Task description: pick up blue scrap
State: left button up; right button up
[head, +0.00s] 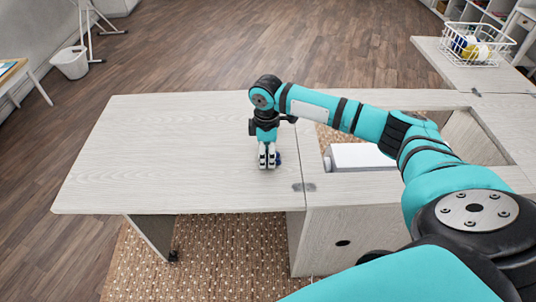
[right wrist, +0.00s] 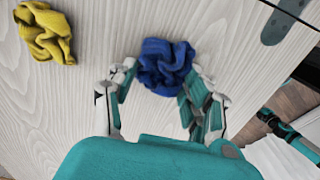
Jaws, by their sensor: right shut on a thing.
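The blue scrap (right wrist: 166,62) is a crumpled cloth between the fingertips of my right gripper (right wrist: 160,78) in the right wrist view. The fingers are closed in on it from both sides. The scrap is at or just above the surface; I cannot tell which. My left gripper is not in view.
A crumpled yellow scrap (right wrist: 45,32) lies on the top, apart from the gripper. The cabinet top (head: 150,150) is clear to the left. To the right is an opening with a white sewing machine (head: 355,157). A wire basket (head: 478,45) stands at the back right.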

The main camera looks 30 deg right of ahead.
aim_at(267, 152)
jog(key=shift+r, duration=0.55)
jog(key=shift+w+d+r, duration=0.15)
jog(key=shift+w+r, duration=0.05)
jog(key=shift+r, duration=0.4)
jog(key=shift+w+d+r, duration=0.15)
jog(key=shift+r, duration=0.45)
jog(key=w+d+b, duration=0.1)
jog(key=w+d, duration=0.2)
jog(key=w+d+r+b, duration=0.1)
jog(key=w+d, duration=0.2)
jog(key=w, duration=0.1)
jog(key=w+d+b, duration=0.1)
jog(key=w+d, duration=0.2)
jog(key=shift+w+d+r, duration=0.15)
jog(key=shift+w+d, duration=0.15)
jog(key=shift+w, duration=0.05)
jog(key=shift+w+d, duration=0.2)
jog(key=shift+d, duration=0.1)
